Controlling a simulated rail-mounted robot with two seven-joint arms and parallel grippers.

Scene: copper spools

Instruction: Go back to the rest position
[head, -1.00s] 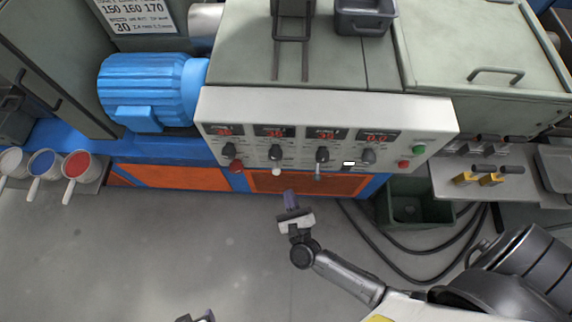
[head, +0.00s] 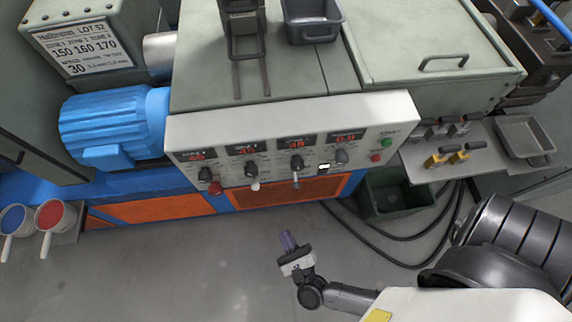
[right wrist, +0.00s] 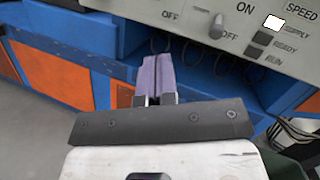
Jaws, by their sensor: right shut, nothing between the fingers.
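My right gripper (head: 288,241) is in the head view at the lower middle, in front of the machine and over the grey floor. Its two purple fingers are together and hold nothing. They also show side by side in the right wrist view (right wrist: 156,75), below the control panel and apart from it. My left gripper is not in view.
The machine's control panel (head: 300,140) has knobs and red displays. A blue motor (head: 112,125) is at left. A dark green bin (head: 395,197) and black cables lie at right. Two scoops, blue (head: 14,219) and red (head: 50,214), are at far left. The front floor is clear.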

